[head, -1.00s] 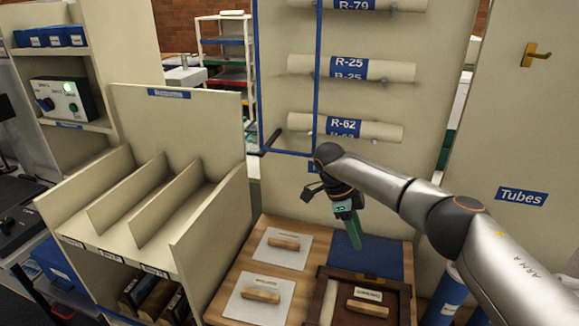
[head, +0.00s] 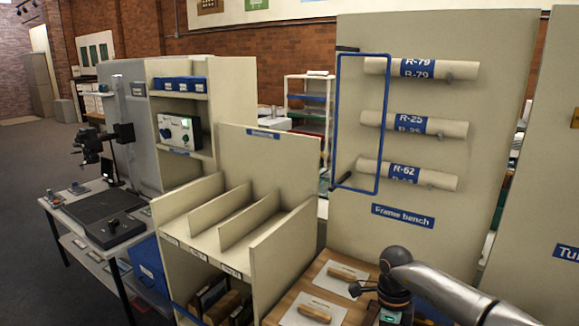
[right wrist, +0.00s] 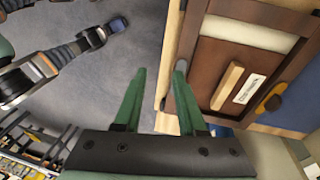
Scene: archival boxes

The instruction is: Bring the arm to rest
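My right arm comes in from the lower right of the head view and bends down over the frame bench. Only the top of its gripper shows there, at the bottom edge, with the fingers cut off. In the right wrist view my right gripper (right wrist: 159,76) has two green fingers apart with nothing between them. They are beside the edge of the wooden bench and a brown frame (right wrist: 207,80) with a wooden handle. An arm at the upper left of that view looks like my left one; its bluish end (right wrist: 117,26) is too small to read.
The wooden bench (head: 283,308) carries white sheets with wooden handles (head: 315,313). A divided beige rack (head: 283,245) stands to its left. Behind is a panel with labelled tubes (head: 440,127) and a blue rectangular frame (head: 338,110). Open floor (head: 25,190) lies far left.

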